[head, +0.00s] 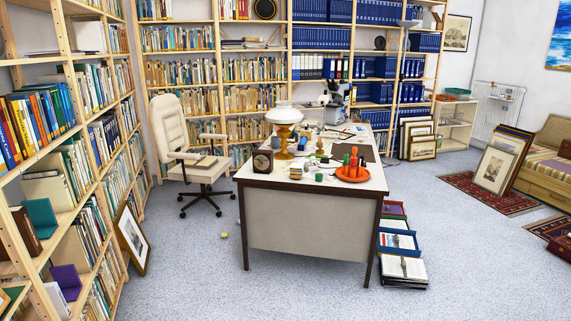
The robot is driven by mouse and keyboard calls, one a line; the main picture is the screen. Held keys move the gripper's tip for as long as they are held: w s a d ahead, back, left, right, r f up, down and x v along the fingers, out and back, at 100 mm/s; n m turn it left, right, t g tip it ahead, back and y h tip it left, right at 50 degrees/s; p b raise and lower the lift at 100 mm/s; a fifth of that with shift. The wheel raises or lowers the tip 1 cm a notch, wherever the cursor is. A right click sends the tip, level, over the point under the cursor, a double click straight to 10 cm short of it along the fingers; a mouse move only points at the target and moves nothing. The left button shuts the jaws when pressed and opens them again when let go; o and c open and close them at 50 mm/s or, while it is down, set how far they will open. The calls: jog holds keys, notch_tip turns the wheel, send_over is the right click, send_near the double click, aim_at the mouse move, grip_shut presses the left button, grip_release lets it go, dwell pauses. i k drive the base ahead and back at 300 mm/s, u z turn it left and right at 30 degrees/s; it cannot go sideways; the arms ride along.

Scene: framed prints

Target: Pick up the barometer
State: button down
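My gripper is not in view.
An oil lamp (285,131) and an orange tray (354,174) with bottles stand on the cluttered desk. A cream office chair (183,146) is left of it. Folders (403,268) lie on the floor at right. Open floor lies in front.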

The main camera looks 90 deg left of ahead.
aim_at(266, 156)
jog(key=u, duration=2.75)
jog(key=i, duration=3.3)
jog(key=u, duration=2.5)
jog(key=k, duration=0.1)
jog(key=u, duration=0.6)
